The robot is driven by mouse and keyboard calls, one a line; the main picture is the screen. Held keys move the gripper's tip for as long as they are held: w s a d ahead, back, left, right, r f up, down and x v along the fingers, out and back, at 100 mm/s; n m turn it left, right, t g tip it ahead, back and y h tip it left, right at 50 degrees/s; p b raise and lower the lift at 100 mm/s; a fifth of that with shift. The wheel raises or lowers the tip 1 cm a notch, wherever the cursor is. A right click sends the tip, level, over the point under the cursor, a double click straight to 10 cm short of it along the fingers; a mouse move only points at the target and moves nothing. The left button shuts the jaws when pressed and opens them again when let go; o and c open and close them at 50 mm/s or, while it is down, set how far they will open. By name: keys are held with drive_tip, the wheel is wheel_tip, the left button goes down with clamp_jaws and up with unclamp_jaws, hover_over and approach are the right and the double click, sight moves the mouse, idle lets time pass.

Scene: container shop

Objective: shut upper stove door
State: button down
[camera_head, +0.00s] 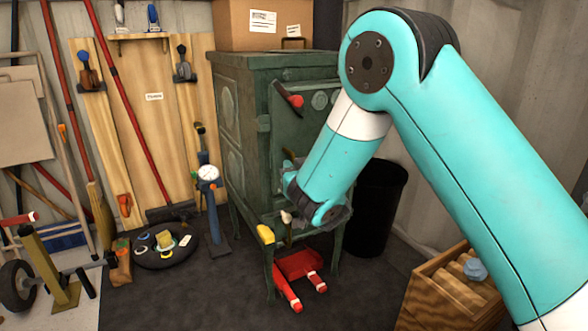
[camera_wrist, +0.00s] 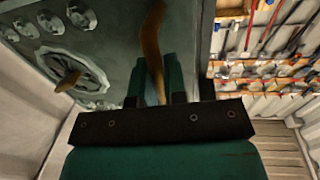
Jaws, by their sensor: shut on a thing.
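The dark green stove (camera_head: 245,130) stands against the back wall. Its upper front (camera_head: 320,122) carries round vents and a red-tipped handle (camera_head: 290,95). My gripper (camera_head: 300,200) is at the stove's front, below that handle; my wrist hides much of the front here. In the wrist view, the fingers of my gripper (camera_wrist: 157,80) are shut around a curved brown handle (camera_wrist: 153,40) beside a grey-green panel (camera_wrist: 112,42) with round vents and a wheel-like fitting (camera_wrist: 72,72). I cannot tell how far the upper door stands from its frame.
A cardboard box (camera_head: 262,25) sits on the stove. A black bin (camera_head: 380,205) stands right of it, with a wooden crate (camera_head: 425,300) at lower right. Red-handled tongs (camera_head: 298,270) lie low at the stove's front. Tools and a round dark tray (camera_head: 165,258) are at left.

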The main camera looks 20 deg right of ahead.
drive_tip(key=shift+w+a+r+p, duration=0.1)
drive_tip(key=shift+w+a+p, duration=0.25)
drive_tip(key=shift+w, duration=0.55)
drive_tip(key=shift+a, duration=0.1)
drive_tip(key=c, duration=1.2)
unclamp_jaws()
drive_tip(key=s+d+b, duration=0.1)
drive_tip(key=s+b, duration=1.4)
drive_tip(key=s, duration=0.2)
drive_tip(key=shift+s, duration=0.15)
drive_tip(key=shift+d, duration=0.1)
